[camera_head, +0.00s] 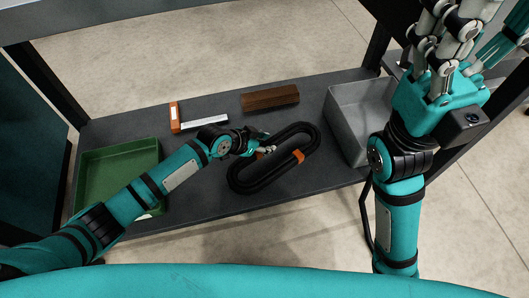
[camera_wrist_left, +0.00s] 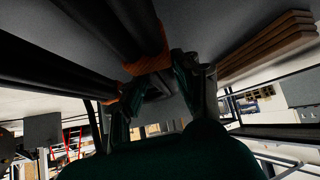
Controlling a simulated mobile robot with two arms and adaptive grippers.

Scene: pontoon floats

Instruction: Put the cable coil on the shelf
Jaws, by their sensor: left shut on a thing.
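The cable coil (camera_head: 303,138) is a long black oval loop with orange ties. It is over the dark grey shelf (camera_head: 212,163), and I cannot tell if it rests on it or is just above. My left gripper (camera_head: 266,149) is shut on the coil's left side, near an orange tie. In the left wrist view the black cable strands (camera_wrist_left: 70,68) run close to the fingers, with an orange tie (camera_wrist_left: 148,64) at them. The fingers partly hide the coil. My right gripper (camera_head: 455,40) is raised at the upper right, away from the coil, its fingertips partly cut off.
A green tray (camera_head: 120,151) is at the shelf's left and a grey bin (camera_head: 352,97) at its right. A brown slat bundle (camera_head: 270,98) lies behind the coil. An orange and white tool (camera_head: 204,123) lies behind my left forearm. Dark posts (camera_head: 377,40) frame the shelf.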

